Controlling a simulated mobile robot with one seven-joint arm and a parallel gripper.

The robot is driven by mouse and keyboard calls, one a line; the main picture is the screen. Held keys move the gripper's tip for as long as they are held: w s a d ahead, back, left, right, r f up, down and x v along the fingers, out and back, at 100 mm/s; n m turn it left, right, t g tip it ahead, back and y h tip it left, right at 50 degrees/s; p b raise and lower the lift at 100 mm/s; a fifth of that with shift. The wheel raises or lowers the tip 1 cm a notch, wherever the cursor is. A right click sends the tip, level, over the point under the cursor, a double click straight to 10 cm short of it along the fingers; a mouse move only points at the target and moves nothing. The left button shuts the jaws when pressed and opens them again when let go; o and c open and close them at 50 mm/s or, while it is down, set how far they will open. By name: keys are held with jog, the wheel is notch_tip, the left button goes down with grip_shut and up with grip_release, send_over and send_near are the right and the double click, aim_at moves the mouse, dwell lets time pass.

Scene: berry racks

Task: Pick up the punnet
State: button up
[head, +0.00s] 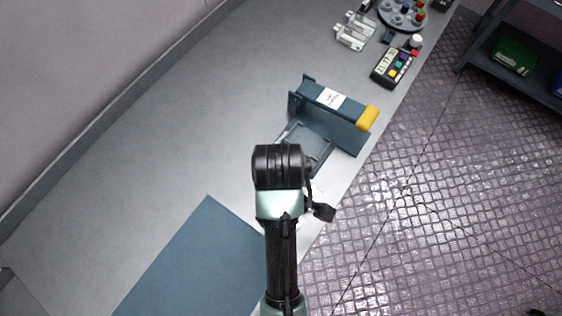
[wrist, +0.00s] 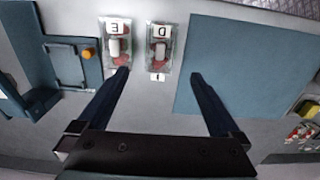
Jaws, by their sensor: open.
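Two clear punnets with red contents show side by side in the wrist view. The left punnet (wrist: 118,55) has a white label that reads like an upside-down E. The right punnet (wrist: 159,56) has a label like a D. My gripper (wrist: 159,76) is open and empty, its dark fingers spread wide. The left fingertip appears near the lower edge of the left punnet, and the right fingertip over the mat's left edge. The right punnet lies between the finger lines, farther from the wrist. In the head view my arm hides these punnets and the gripper.
A blue mat (head: 190,265) lies left of my arm. A blue-grey device (head: 330,115) with a yellow handle (head: 367,118) stands beyond my arm. Farther off are clear containers (head: 355,32), a keypad device (head: 392,68) and a round tray (head: 402,18). The left part of the bench is bare.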

notch_tip(320, 180, down, 7)
jog(key=shift+f, duration=0.2)
jog(key=shift+s+d+f+p, duration=0.1)
jog(key=shift+f+p, duration=0.3)
jog(key=shift+f, duration=0.9)
jog(key=shift+d+f+p, duration=0.1)
jog(key=shift+f+p, duration=0.25)
jog(key=shift+f, duration=0.95)
jog(key=shift+c, duration=0.2)
jog(key=c, duration=1.4)
jog(key=shift+o, duration=0.2)
notch_tip(320, 180, up, 9)
jog(key=shift+r+b, duration=0.1)
jog(key=shift+b, duration=0.35)
jog(key=shift+w+r, duration=0.15)
jog(key=shift+w, duration=0.05)
jog(key=shift+w+a+f+m+b, duration=0.1)
jog(key=shift+w+f+m+b, duration=0.2)
jog(key=shift+w+m+b, duration=1.1)
jog(key=shift+w+f+m+b, duration=0.15)
jog(key=shift+w+f+m, duration=0.2)
jog(key=shift+w+m, duration=1.25)
jog(key=shift+w+a+f+m+b, duration=0.1)
jog(key=shift+w+f+m+b, duration=0.4)
jog(key=shift+m, duration=1.9)
